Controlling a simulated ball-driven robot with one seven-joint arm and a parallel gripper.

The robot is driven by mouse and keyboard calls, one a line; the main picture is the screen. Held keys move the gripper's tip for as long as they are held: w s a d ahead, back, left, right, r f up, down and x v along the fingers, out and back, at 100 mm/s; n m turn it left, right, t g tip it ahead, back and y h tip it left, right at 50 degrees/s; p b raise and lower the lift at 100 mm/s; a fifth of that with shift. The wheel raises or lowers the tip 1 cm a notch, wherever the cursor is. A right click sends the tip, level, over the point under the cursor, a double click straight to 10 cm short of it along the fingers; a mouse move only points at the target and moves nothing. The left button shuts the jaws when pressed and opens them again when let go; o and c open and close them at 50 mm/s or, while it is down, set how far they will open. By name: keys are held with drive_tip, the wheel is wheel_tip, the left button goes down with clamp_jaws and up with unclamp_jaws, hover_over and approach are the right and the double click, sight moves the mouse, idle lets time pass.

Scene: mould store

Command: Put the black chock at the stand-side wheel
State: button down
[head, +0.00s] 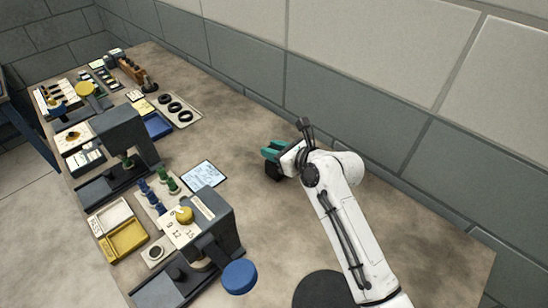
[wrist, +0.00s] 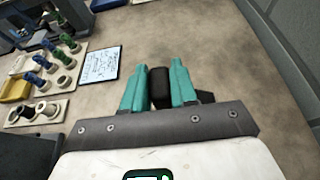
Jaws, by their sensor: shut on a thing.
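My gripper (head: 271,153) has teal fingers and is over the bare middle of the bench in the head view. It is shut on the black chock (head: 273,171), a small dark block that hangs just below the fingers. In the wrist view the chock (wrist: 160,88) sits between the two teal fingers of my gripper (wrist: 159,70). Whether the chock touches the bench is hard to tell. I cannot make out which part is the stand-side wheel. A blue disc (head: 240,277) and a yellow knob (head: 184,214) show at the nearest grey machine (head: 215,225).
A second grey machine (head: 126,135) stands farther back. Left of my gripper lie a pale printed sheet (head: 204,174), green and blue pegs (head: 160,190) and a yellow tray (head: 124,240). A plate with black rings (head: 175,108) lies behind. A wall (head: 400,135) runs along the right; bare bench (head: 235,130) surrounds my gripper.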

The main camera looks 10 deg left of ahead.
idle(0.3)
drive_tip(key=c, duration=0.9)
unclamp_jaws()
drive_tip(key=shift+f, duration=0.1)
